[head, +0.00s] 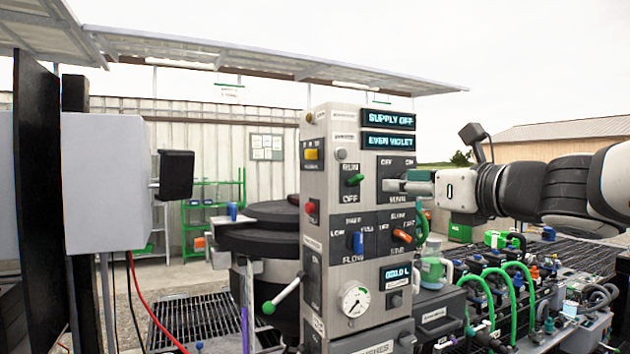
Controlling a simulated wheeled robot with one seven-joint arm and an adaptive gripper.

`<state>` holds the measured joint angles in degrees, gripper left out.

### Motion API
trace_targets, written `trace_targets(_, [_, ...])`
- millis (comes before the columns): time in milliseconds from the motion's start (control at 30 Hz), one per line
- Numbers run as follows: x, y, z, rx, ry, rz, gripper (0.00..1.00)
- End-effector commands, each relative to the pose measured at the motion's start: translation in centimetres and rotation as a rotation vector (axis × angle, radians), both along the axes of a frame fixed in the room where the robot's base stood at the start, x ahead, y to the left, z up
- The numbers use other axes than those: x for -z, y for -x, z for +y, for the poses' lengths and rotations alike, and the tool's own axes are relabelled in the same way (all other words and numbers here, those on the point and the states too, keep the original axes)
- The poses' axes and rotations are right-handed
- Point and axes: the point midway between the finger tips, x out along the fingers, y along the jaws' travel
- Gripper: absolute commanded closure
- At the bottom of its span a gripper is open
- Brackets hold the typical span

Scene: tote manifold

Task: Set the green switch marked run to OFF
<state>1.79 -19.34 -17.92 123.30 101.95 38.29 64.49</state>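The green switch (355,180) is a short lever on a dark plate on the grey control column (334,222). A label that seems to read RUN is above it and OFF is below it. The lever sticks out to the right and slightly up; I cannot tell for sure which position it is in. The fingertips look apart from the green lever. The finger gap and anything between the fingers are hidden from this side.
Around the switch are a yellow switch (311,154), a red knob (310,207), a blue lever (358,242), an orange lever (402,235) and a gauge (355,301). A display (388,120) reads SUPPLY OFF. Green hoses (487,285) fill the lower right.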

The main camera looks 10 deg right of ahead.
Motion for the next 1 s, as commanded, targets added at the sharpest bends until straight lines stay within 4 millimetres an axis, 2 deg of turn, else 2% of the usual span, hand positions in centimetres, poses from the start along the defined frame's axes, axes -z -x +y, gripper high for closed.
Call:
trace_targets(100, [-0.4, -0.7, -0.5, 0.018, -0.047, 0.001, 0.63])
trace_targets(267, [-0.3, -2.3, 0.0, 0.017, -0.048, 0.002, 0.63])
trace_targets(700, [-0.3, -10.2, 2.7, 0.015, -0.045, 0.002, 0.63])
trace_targets(1000, [-0.4, -13.1, 3.6, 0.017, -0.045, -0.001, 0.63])
